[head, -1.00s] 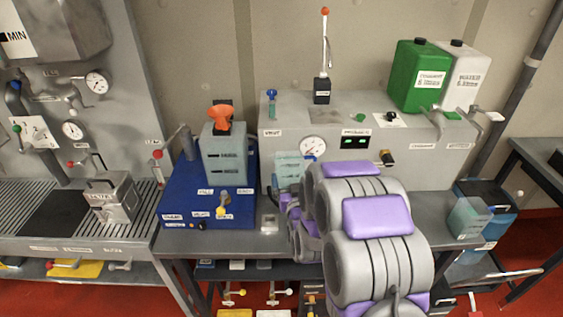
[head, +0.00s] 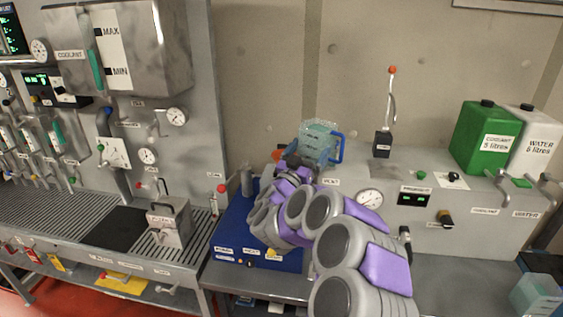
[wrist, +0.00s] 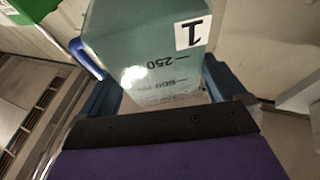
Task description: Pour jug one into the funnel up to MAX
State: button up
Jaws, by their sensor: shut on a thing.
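Jug one (head: 319,143) is a clear teal jug with a blue handle, held up above the blue base (head: 232,235) in the head view. The wrist view shows it close (wrist: 150,50), with a "1" label and measuring marks. My gripper (wrist: 158,88) is shut on it, a finger at each side. How full it is, I cannot tell. A bit of the orange funnel (head: 277,155) shows left of the jug; my arm hides most of it and its tank. The tank at upper left has a plate marked MAX and MIN (head: 110,45).
A grey bench unit (head: 440,205) with a gauge and an upright lever stands behind. A green coolant can (head: 486,138) and a white water can (head: 535,142) stand on it. Another teal container (head: 538,293) is at lower right. A metal can (head: 168,222) stands on the left grating.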

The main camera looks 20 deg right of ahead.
jog(key=shift+r, duration=0.15)
jog(key=n+p, duration=0.1)
jog(key=w+n+p, duration=0.1)
jog(key=shift+a+f+n+t, duration=0.3)
jog(key=shift+f, duration=0.05)
jog(key=shift+w+a+f+n+t+y+p, duration=0.25)
jog(key=shift+w+f+n+t+y+p, duration=0.2)
jog(key=shift+n+y+p, duration=0.4)
jog(key=shift+w+f+n, duration=0.1)
jog(key=shift+f+n, duration=0.15)
jog(key=shift+r+n+y+p, duration=0.2)
jog(key=shift+n+p, duration=0.6)
jog(key=shift+p, duration=0.6)
jog(key=shift+f+n+t, duration=0.15)
jog(key=shift+n+t, duration=0.1)
jog(key=shift+n, duration=0.05)
jog(key=shift+s+d+r+n+y+p, duration=0.1)
jog(key=shift+r+n+y+p, duration=0.4)
jog(key=shift+p, duration=0.95)
jog(key=shift+s+a+r+n+y+p, duration=0.15)
jog(key=shift+r+n+p, duration=0.2)
jog(key=shift+n+p, duration=0.75)
jog(key=shift+s+d+r+n+y+p, duration=0.15)
jog(key=shift+r+n+y+p, duration=0.2)
jog(key=shift+p, duration=1.4)
